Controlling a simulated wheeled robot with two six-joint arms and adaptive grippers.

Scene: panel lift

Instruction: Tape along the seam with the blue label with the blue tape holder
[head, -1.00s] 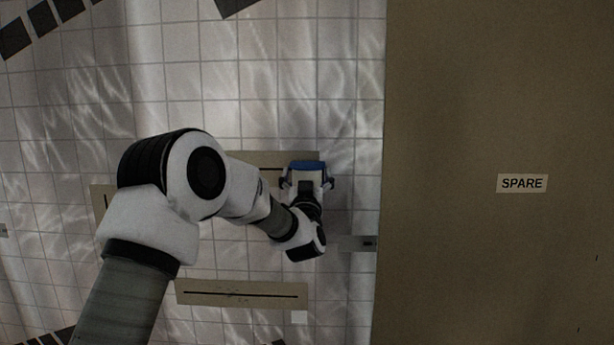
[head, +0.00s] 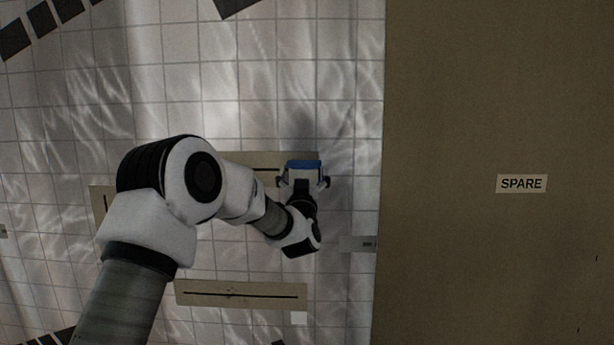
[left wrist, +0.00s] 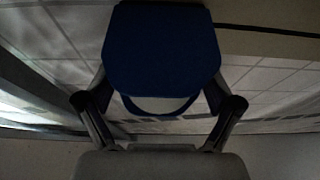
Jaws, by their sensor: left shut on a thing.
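My left gripper (head: 303,182) is shut on the blue tape holder (head: 305,164). The holder also fills the top middle of the left wrist view (left wrist: 162,50), between the two fingers. In the head view the holder is over the right part of the upper beige strip (head: 262,158), which has a dark seam line. I cannot tell whether it touches the strip. A lower beige strip (head: 240,293) with a dark seam line lies below my arm. A third strip (head: 98,198) is partly hidden behind my arm. No blue label is visible. My right gripper is not in view.
A large brown panel marked SPARE (head: 450,180) fills the right side. A small grey plate (head: 355,244) sits near its edge. A small white square (head: 299,318) is by the lower strip. The tiled wall around the strips is mostly bare.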

